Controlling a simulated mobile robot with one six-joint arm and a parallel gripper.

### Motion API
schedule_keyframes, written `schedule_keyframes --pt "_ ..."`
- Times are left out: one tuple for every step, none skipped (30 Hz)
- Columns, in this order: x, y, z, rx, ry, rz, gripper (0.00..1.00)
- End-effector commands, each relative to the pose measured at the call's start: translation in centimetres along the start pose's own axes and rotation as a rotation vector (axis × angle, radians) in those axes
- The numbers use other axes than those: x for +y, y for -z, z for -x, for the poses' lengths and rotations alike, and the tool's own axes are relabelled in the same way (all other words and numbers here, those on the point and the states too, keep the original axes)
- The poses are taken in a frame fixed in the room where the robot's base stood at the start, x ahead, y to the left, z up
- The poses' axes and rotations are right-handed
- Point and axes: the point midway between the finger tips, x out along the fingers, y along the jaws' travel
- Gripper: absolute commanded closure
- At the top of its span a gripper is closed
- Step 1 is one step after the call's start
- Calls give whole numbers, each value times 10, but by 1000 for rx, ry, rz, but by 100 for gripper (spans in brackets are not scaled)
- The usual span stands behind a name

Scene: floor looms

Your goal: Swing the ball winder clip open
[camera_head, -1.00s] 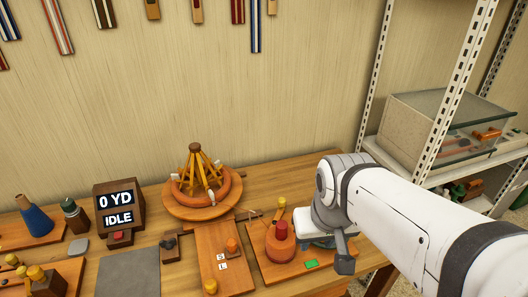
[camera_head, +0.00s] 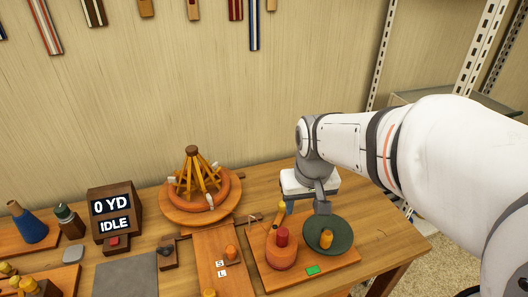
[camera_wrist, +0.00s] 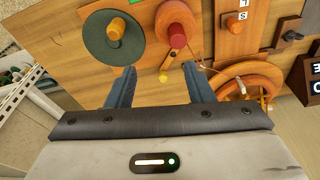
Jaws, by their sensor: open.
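The ball winder stands on a wooden board (camera_head: 338,261) at the right of the table. It has an orange drum (camera_head: 281,254) with a red top and a dark green disc (camera_head: 333,238) with a yellow-orange peg (camera_head: 326,239). A slim orange lever with a yellow tip (camera_head: 281,207), which looks like the clip, lies behind the drum; it also shows in the wrist view (camera_wrist: 166,72). My gripper (camera_wrist: 159,70) is open and empty, its blue-grey fingers on either side of the lever's tip in the wrist view. Contact cannot be told. In the head view my wrist partly hides the fingers.
A wooden swift (camera_head: 201,190) stands left of the winder, with a board marked S and L (camera_head: 213,243) in front. A display box (camera_head: 115,208) reads 0 YD and IDLE. A metal shelf (camera_head: 475,60) rises at the right. The table's right end is bare.

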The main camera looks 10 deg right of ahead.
Motion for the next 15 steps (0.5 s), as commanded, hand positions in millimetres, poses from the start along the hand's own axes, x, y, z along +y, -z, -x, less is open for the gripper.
schedule_keyframes --pt "1 17 -7 -20 1 5 52" --pt "1 26 -12 -27 1 9 52" --pt "1 38 -18 -36 2 15 52" --pt "2 47 -23 -44 2 19 52" --pt "2 55 -29 -52 3 23 52" --pt "2 66 -37 -62 4 28 52" --pt "2 75 -44 -68 4 31 52" --pt "3 83 -51 -76 5 35 52" --pt "3 93 -60 -86 5 40 52" --pt "3 100 -68 -93 6 44 52" --pt "3 108 -76 -100 7 48 52" --pt "4 117 -88 -110 8 53 52" --pt "4 124 -97 -117 8 57 52" --pt "4 130 -105 -124 9 60 52" --pt "4 137 -117 -133 10 65 52"
